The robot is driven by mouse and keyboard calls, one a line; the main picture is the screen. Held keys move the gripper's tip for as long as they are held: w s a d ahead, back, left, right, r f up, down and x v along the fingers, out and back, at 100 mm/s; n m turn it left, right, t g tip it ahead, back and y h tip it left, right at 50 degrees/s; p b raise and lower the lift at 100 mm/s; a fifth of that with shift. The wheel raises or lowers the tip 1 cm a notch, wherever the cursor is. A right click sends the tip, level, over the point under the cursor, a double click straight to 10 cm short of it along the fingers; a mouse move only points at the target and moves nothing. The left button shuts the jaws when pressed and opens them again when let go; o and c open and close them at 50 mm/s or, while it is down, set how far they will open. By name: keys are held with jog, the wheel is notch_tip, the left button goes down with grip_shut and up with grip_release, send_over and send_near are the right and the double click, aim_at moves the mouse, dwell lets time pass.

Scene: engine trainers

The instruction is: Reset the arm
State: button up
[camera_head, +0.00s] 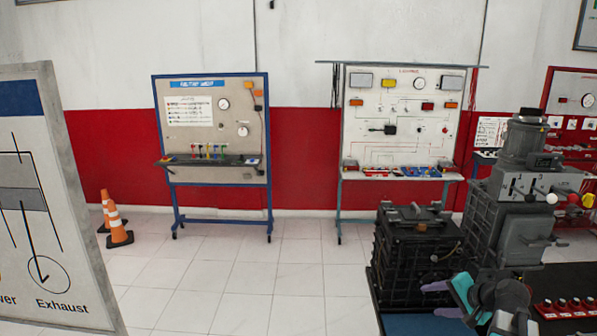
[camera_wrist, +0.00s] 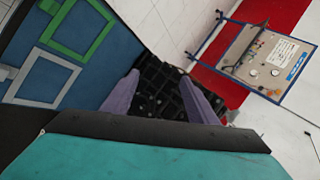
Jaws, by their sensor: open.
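My gripper (camera_head: 430,300) shows at the lower right of the head view, with two purple fingers and a teal body. The fingers point left, beside the front of a black ribbed case (camera_head: 412,262). In the wrist view my gripper (camera_wrist: 160,77) has its fingers spread apart, with nothing held between them. The dark ribbed surface of the case (camera_wrist: 160,98) shows behind and between the fingers. I cannot tell whether the fingers touch it.
A grey machine (camera_head: 515,200) stands right of the case. Two trainer boards (camera_head: 212,140) (camera_head: 405,125) stand by the wall. An exhaust panel (camera_head: 40,200) is at left, near orange cones (camera_head: 117,225). Middle floor is clear.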

jog(key=s+a+f+n+g+h, duration=0.1)
jog(key=s+a+f+n+g, duration=0.25)
jog(key=a+f, duration=0.55)
jog(key=s+a+f+n+g+h, duration=0.2)
jog(key=s+a+f+n, duration=0.2)
jog(key=a+f, duration=0.45)
jog(key=s+a+f+n+g+h, duration=0.1)
jog(key=s+a+f+n+g, duration=0.25)
jog(key=a+f, duration=0.6)
jog(key=s+f+g+b, duration=0.1)
jog(key=s+f+b, duration=0.6)
jog(key=f, duration=0.6)
jog(key=s+f+g+b, duration=0.2)
jog(key=s+f+b, duration=0.6)
jog(key=f, duration=0.6)
jog(key=s+d+f+g+b, duration=0.1)
jog(key=s+f+g+b, duration=0.1)
jog(key=s+f+b, duration=0.6)
jog(key=x, duration=0.6)
jog(key=shift+s+f, duration=0.2)
jog(key=shift+f, duration=0.05)
